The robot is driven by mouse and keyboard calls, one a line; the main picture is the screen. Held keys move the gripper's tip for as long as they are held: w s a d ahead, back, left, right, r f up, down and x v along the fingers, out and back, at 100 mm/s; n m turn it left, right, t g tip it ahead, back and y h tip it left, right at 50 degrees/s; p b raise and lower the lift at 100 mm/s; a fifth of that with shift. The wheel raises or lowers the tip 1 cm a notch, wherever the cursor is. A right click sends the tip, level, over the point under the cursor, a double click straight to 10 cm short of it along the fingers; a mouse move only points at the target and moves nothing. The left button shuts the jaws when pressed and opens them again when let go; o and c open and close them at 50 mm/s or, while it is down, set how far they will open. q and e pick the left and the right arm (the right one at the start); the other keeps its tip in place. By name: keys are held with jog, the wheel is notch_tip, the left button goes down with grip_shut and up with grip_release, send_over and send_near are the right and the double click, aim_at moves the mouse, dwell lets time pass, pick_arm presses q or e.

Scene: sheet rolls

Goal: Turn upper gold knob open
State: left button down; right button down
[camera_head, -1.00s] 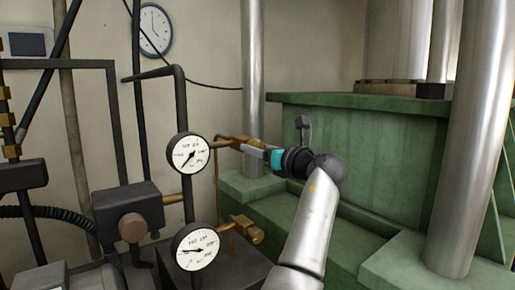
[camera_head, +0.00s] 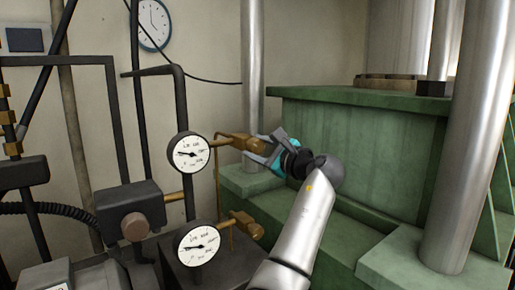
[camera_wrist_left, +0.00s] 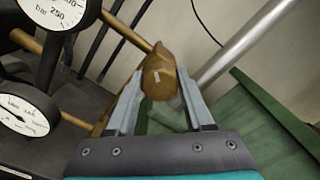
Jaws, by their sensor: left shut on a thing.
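The upper gold knob (camera_head: 241,142) sits at the end of a gold pipe, right of the upper gauge (camera_head: 188,153). My left gripper (camera_head: 254,151) reaches it from the right and is shut on it. In the left wrist view the upper gold knob (camera_wrist_left: 159,77) lies between the fingertips of the left gripper (camera_wrist_left: 160,95), one on each side. The gripper is rolled at a slant. The upper gauge's needle points left. A lower gold knob (camera_head: 246,228) sits below, apart from the gripper. My right gripper is not in view.
The lower gauge (camera_head: 197,247) and a dark valve block (camera_head: 130,210) stand at left among dark pipes. A green press frame (camera_head: 360,150) fills the right side. A steel column (camera_head: 253,60) rises close behind the knob; another (camera_head: 470,140) stands at right.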

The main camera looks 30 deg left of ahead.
pick_arm(q)
jog(key=n+b, duration=0.1)
jog(key=n, duration=0.2)
jog(key=shift+n, duration=0.3)
jog(key=shift+n+b, duration=0.85)
jog(key=shift+n, duration=1.05)
jog(key=shift+c, duration=1.4)
grip_release()
jog(key=b+v, duration=0.2)
jog(key=v, duration=1.3)
jog(key=shift+b, duration=0.3)
